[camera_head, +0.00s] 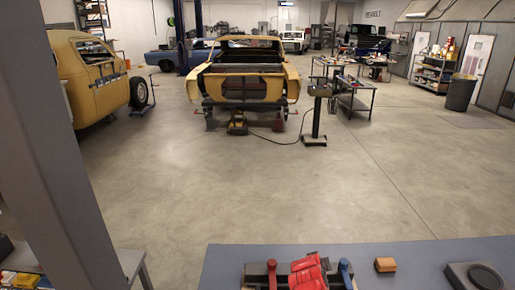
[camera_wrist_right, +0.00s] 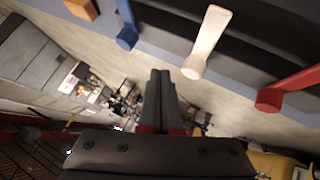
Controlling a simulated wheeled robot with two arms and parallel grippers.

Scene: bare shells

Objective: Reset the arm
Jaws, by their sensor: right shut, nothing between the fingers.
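My right gripper (camera_wrist_right: 160,76) shows in the right wrist view with its two dark fingers together and nothing between them. A dark fixture with a blue lever (camera_wrist_right: 126,25), a white lever (camera_wrist_right: 207,42) and a red lever (camera_wrist_right: 288,88) fills the top of that view. The fingertips look apart from the levers. In the head view, the blue lever (camera_head: 346,273) and red lever (camera_head: 272,272) stand at the bottom edge, with a red shape (camera_head: 311,272) between them that I cannot identify for sure. My left gripper is not in view.
A grey post (camera_head: 50,150) blocks the left side. Beyond lies open concrete floor (camera_head: 250,200), with a yellow car shell (camera_head: 244,85) and a work table (camera_head: 355,95).

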